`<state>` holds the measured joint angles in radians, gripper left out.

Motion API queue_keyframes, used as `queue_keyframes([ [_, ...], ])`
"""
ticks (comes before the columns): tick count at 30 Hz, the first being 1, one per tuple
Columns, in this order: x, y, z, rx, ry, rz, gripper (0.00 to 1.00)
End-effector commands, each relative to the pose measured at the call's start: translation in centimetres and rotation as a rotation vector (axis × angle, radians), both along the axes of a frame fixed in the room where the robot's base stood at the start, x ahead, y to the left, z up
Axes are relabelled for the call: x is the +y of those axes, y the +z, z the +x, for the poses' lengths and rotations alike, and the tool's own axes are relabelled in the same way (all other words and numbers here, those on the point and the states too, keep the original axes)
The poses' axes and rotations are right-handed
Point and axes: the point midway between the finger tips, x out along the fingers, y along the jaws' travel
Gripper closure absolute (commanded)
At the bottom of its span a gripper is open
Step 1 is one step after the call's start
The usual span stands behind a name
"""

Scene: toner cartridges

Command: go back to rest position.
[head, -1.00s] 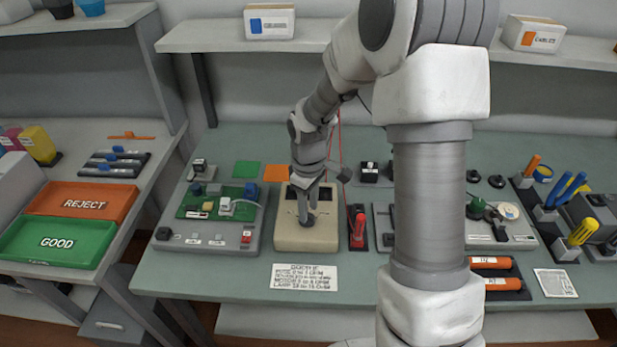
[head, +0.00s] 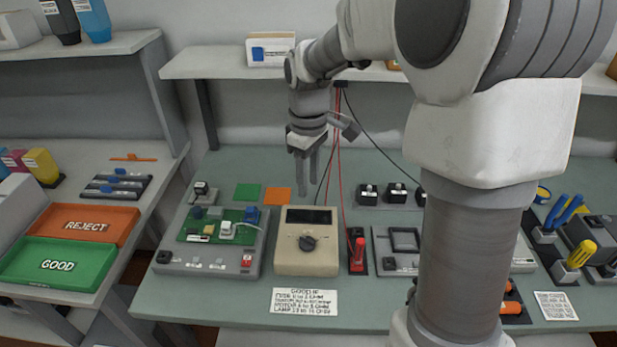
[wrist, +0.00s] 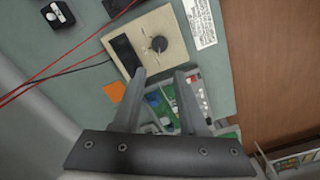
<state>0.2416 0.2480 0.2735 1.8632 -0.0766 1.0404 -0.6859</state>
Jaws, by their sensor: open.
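My gripper (head: 302,190) is raised above the green bench, over the back edge of the beige meter (head: 306,262). Its two fingers point down, apart and empty. In the wrist view the open fingers (wrist: 162,75) show with the meter (wrist: 165,35) and its dark knob beyond the tips. The meter has a dark display and a round dial. My arm reaches in from the right and hides part of the bench's right side.
Left of the meter is a board fixture (head: 210,262) with a green circuit board. A red probe (head: 358,250) stands at its right. Red and black wires (head: 338,130) hang behind my gripper. A red REJECT tray (head: 110,214) and green GOOD tray (head: 25,268) are on the left table.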

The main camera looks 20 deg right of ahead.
Motion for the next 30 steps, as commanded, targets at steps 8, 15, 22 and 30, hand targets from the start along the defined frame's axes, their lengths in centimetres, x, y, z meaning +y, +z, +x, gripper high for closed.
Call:
queue_keyframes([
  [8,0.0,0.0,0.0,0.0,0.0,0.0,0.57],
  [15,0.0,1.6,-1.3,-0.036,-0.046,-0.017,0.57],
  [22,0.2,5.6,-6.0,-0.153,-0.214,-0.038,0.57],
  [30,0.2,8.5,-12.2,-0.299,-0.433,0.002,0.57],
])
